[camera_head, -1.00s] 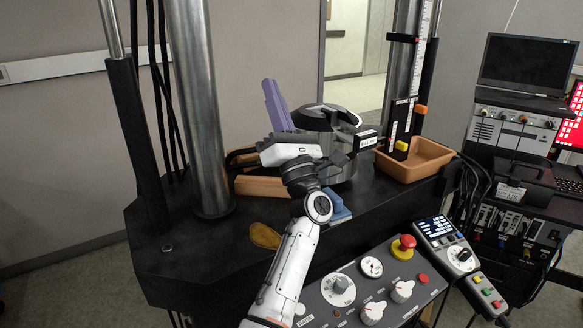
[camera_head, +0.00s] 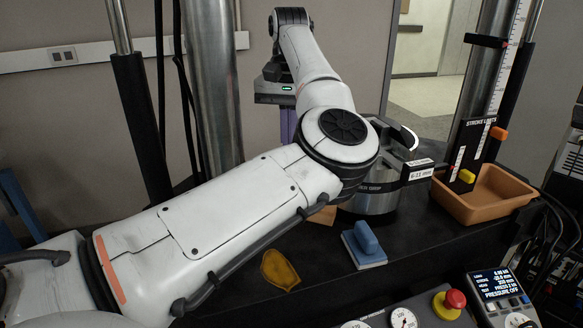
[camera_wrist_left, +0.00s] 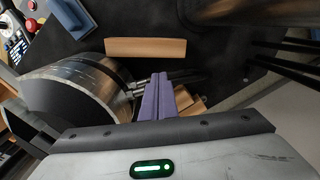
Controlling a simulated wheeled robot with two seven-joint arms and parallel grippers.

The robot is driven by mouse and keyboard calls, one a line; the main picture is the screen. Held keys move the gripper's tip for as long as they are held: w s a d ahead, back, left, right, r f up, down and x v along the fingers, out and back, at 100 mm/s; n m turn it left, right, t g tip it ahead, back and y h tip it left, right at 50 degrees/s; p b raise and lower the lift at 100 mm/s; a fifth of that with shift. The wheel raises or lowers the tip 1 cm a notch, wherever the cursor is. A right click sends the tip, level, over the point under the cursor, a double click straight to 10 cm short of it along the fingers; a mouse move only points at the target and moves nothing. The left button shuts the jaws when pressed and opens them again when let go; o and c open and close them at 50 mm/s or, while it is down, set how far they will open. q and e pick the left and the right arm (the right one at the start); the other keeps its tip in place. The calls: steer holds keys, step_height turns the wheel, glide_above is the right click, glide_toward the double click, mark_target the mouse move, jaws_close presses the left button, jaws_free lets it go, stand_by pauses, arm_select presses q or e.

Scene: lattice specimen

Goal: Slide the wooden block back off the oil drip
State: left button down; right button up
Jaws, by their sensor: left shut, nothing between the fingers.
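The wooden block (camera_wrist_left: 145,48) lies on the black bench in the left wrist view. In the head view only a small piece of it (camera_head: 322,215) shows below my left arm; the rest is hidden. My left gripper (camera_wrist_left: 160,76) has its purple fingers shut and empty. They point toward the block and stand apart from it in the wrist picture. In the head view part of the purple fingers (camera_head: 287,124) shows behind my forearm. A flat amber patch (camera_head: 280,270), perhaps the oil drip, lies on the bench front, apart from the block. My right gripper is not in view.
A metal cylinder (camera_head: 370,200) stands beside the block. A blue handled pad (camera_head: 368,248) lies in front of it, and an orange-brown bin (camera_head: 490,205) stands right. Steel columns (camera_head: 210,80) rise at the back. A control panel (camera_head: 420,312) is at the front.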

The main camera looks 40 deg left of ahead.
arm_select(q)
step_height(320, 180, down, 10)
steer(key=shift+r+p, duration=0.1)
steer(key=shift+p, duration=0.3)
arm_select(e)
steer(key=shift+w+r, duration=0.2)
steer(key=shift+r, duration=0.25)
arm_select(q)
steer(key=shift+s, duration=0.1)
